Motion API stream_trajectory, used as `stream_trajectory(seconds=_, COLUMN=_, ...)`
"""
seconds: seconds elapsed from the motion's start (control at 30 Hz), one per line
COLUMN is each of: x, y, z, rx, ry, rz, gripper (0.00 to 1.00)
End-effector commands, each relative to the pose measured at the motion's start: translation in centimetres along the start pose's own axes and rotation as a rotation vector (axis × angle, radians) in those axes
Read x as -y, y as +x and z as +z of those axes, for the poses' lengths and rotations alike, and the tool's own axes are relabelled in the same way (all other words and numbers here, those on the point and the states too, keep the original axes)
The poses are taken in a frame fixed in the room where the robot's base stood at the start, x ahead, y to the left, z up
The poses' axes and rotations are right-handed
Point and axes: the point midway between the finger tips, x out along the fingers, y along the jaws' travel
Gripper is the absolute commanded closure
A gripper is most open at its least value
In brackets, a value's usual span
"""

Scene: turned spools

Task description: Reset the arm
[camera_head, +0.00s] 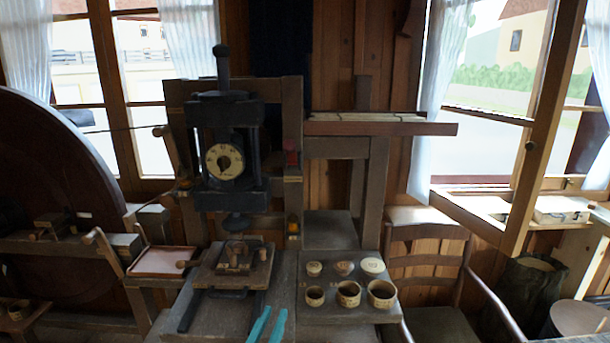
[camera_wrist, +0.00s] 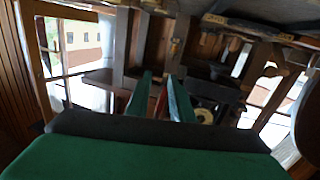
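My gripper (camera_head: 274,312) shows at the bottom middle of the head view as two teal fingers pointing away from the camera. The fingers are a little apart, with nothing visible between them. In the wrist view the gripper (camera_wrist: 159,78) also shows its green fingers apart, with only background in the gap. The rest of my arm is out of the head view. A dark press with a round dial (camera_head: 224,161) stands beyond the fingers, and its dial also shows in the wrist view (camera_wrist: 205,116).
A wooden block (camera_head: 234,262) sits under the press. To the right, several small round cups and lids (camera_head: 348,293) stand on a grey board. A chair (camera_head: 430,240) is farther right, a large dark wheel (camera_head: 50,170) at left. A shelf (camera_head: 380,128) juts out behind.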

Motion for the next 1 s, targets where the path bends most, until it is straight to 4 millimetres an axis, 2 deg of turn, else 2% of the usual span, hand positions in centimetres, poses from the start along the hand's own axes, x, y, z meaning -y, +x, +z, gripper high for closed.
stream_trajectory(seconds=0.27, x=-0.8, y=-1.9, z=5.4, rx=0.030, ry=-0.054, rz=-0.059, gripper=0.79)
stream_trajectory(seconds=0.47, x=-2.2, y=-5.2, z=11.3, rx=0.062, ry=-0.097, rz=-0.129, gripper=0.79)
stream_trajectory(seconds=0.7, x=-3.8, y=-10.6, z=17.2, rx=0.099, ry=-0.120, rz=-0.212, gripper=0.79)
stream_trajectory(seconds=1.0, x=-6.6, y=-18.4, z=22.3, rx=0.142, ry=-0.107, rz=-0.278, gripper=0.79)
